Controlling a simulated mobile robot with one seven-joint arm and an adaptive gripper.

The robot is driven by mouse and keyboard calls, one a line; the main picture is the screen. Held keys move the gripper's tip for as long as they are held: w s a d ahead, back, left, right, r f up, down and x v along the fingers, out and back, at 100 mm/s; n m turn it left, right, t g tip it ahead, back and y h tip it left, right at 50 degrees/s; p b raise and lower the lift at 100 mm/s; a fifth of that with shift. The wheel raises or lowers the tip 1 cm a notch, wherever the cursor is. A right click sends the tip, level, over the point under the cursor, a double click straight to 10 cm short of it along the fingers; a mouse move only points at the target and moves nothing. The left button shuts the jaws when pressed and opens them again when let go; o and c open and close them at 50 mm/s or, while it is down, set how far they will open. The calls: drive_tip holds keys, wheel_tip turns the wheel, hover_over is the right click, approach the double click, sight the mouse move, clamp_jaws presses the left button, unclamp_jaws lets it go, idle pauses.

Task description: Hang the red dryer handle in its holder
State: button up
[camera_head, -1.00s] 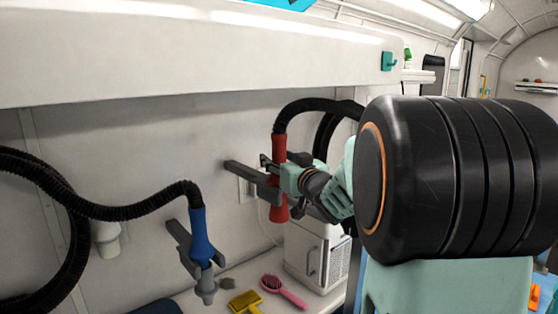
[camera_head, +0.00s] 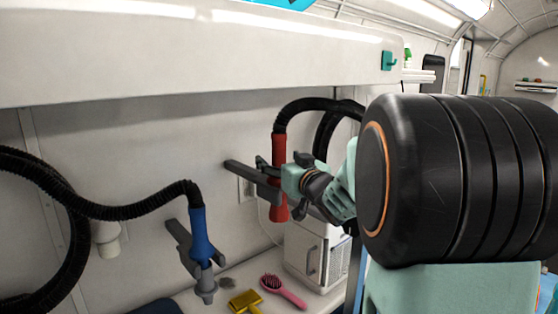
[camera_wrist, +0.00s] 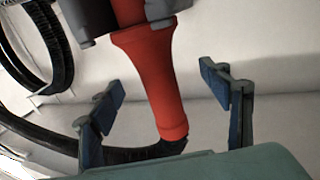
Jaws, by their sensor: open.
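The red dryer handle (camera_head: 279,150) is upright in the head view, with its black hose rising from its top end. It passes through the grey forked holder (camera_head: 240,170) on the wall. In the wrist view the handle (camera_wrist: 155,75) runs between the holder's two grey prongs (camera_wrist: 160,9), at the top of the picture. My gripper (camera_wrist: 162,82) is open, with a blue-padded finger on each side of the handle and a visible gap to both. In the head view my gripper (camera_head: 284,178) is just right of the handle and hides part of it.
A blue dryer handle (camera_head: 200,235) hangs in another wall holder at left, with its own black hose. A yellow brush (camera_head: 244,301) and a pink brush (camera_head: 283,291) lie on the counter below. A white cabinet (camera_head: 308,255) stands under the red handle.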

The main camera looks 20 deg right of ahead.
drive_tip(key=s, duration=0.9)
drive_tip(key=shift+s+p, duration=0.2)
drive_tip(key=shift+p, duration=0.2)
idle(0.7)
drive_tip(key=shift+w, duration=0.15)
